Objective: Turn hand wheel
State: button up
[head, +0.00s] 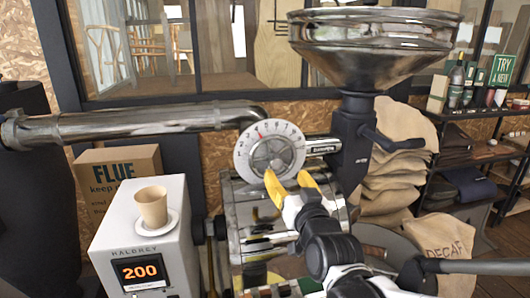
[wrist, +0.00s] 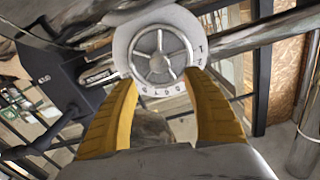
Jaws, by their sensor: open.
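The hand wheel (head: 270,153) is a silver spoked wheel in front of a white dial plate (head: 243,150) with numbers around its edge. It sits at the middle of the head view, where the horizontal pipe meets the roaster. My gripper (head: 289,178) has yellow fingers, spread apart and empty, just below and in front of the wheel. In the wrist view the hand wheel (wrist: 160,56) lies beyond and between the fingertips of my gripper (wrist: 160,82). I cannot tell whether a fingertip touches the dial plate.
A white box (head: 143,232) with a 200 display carries a paper cup (head: 151,206) on a saucer (head: 168,222) at the left. A metal hopper (head: 372,45) stands above right. Sacks (head: 392,150) and a shelf (head: 478,113) are at the right. The pipe (head: 150,122) runs left.

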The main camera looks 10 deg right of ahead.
aim_at(277, 164)
jog(key=w+b, duration=0.1)
jog(key=w, duration=0.8)
jog(key=shift+f, duration=0.1)
grip_shut()
